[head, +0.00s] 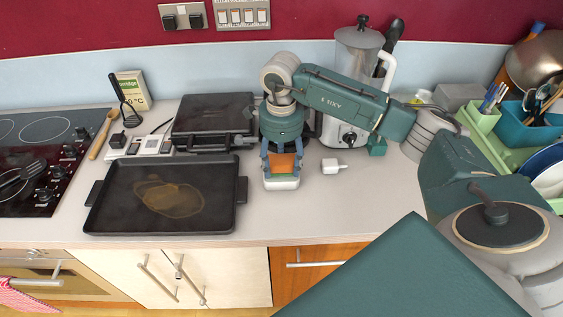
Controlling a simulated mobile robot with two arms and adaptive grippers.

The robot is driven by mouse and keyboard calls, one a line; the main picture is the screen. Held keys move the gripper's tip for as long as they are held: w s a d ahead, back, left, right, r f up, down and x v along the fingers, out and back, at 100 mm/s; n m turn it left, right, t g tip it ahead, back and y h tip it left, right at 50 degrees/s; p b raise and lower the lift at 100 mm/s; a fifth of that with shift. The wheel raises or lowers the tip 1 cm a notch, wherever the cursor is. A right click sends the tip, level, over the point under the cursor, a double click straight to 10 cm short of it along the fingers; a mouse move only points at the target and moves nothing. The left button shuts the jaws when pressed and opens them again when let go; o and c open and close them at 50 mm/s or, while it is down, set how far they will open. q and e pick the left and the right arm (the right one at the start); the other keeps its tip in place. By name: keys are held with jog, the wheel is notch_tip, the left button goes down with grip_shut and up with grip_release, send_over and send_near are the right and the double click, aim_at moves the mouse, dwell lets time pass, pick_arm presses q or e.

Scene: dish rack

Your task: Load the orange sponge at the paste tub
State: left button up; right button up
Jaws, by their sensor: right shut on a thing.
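My right gripper (282,170) comes in from the right and points down at the counter. It is shut on the orange sponge (283,164), which shows between its fingers. The white paste tub (281,185) stands on the counter right below, near the front edge. A strip of green shows at the tub's top under the sponge. I cannot tell whether the sponge touches the paste. My left gripper is not in view.
A black tray (115,200) with a brown stain (170,198) lies left of the tub. A closed grill (212,115) stands behind it, and a small white object (333,167) sits right of the gripper.

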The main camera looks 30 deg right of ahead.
aim_at(281, 163)
jog(key=shift+f+b, duration=0.6)
jog(key=shift+f, duration=0.1)
dwell(0.6)
jog(key=shift+r, duration=0.1)
dwell(0.5)
jog(key=shift+r+p, duration=2)
jog(key=shift+r, duration=1.5)
jog(key=shift+a+f, duration=0.1)
jog(key=shift+a, duration=0.05)
jog(key=s+a+n+b, duration=0.7)
jog(key=s+a+n, duration=0.5)
jog(key=n, duration=1.2)
jog(key=shift+s+a+f, duration=0.3)
jog(key=shift+s, duration=0.65)
